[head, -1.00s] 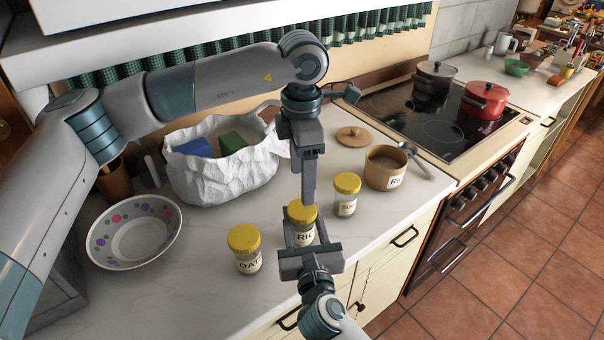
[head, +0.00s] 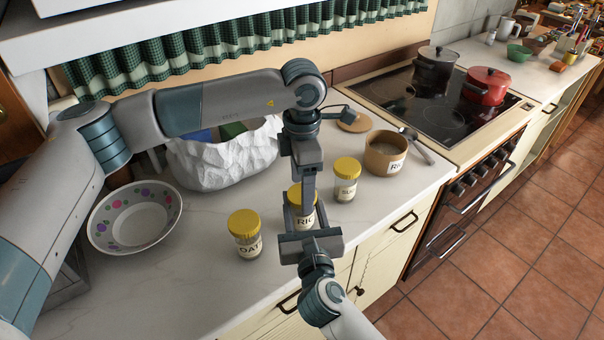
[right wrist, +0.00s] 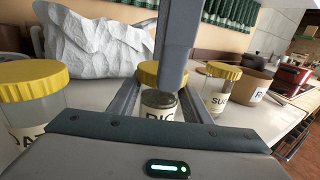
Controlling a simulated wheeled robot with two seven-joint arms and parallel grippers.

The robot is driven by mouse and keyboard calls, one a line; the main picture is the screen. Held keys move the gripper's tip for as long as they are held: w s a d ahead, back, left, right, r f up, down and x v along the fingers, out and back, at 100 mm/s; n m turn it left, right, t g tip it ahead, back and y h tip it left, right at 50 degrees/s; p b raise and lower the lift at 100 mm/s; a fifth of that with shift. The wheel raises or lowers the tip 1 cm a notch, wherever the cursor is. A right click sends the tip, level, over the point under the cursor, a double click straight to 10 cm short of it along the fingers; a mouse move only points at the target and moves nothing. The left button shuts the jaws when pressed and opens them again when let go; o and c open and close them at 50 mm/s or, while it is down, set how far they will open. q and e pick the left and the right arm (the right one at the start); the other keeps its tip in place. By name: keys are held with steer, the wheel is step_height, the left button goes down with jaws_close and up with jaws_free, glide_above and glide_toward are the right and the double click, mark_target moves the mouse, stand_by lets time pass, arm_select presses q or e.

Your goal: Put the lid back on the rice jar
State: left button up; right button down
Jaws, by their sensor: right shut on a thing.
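The glass rice jar (head: 303,219), labelled "RIC", stands upright on the counter. A yellow lid (head: 294,192) is at its top; I cannot tell whether it is fully seated. My right gripper (head: 303,218) comes from the front and is shut on the rice jar, with a finger on each side in the right wrist view (right wrist: 165,105). My left gripper (head: 309,207) points down from above, its finger in front of the lid and partly hiding it. Its other finger is hidden, so its opening is unclear. The lid also shows in the right wrist view (right wrist: 148,74).
Yellow-lidded oat (head: 246,235) and sugar (head: 346,180) jars flank the rice jar. An open tan canister (head: 384,160), its label partly readable, stands near a loose round lid (head: 354,123). A white bag (head: 225,165) and bowl (head: 134,218) are left. The counter front is clear.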

arm_select(q)
steer(key=shift+f, duration=0.3)
steer(key=shift+c, duration=0.3)
steer(key=c, duration=1)
steer(key=m, duration=0.6)
steer(key=shift+m, duration=0.4)
steer(key=o, duration=1.1)
steer(key=shift+o, duration=0.2)
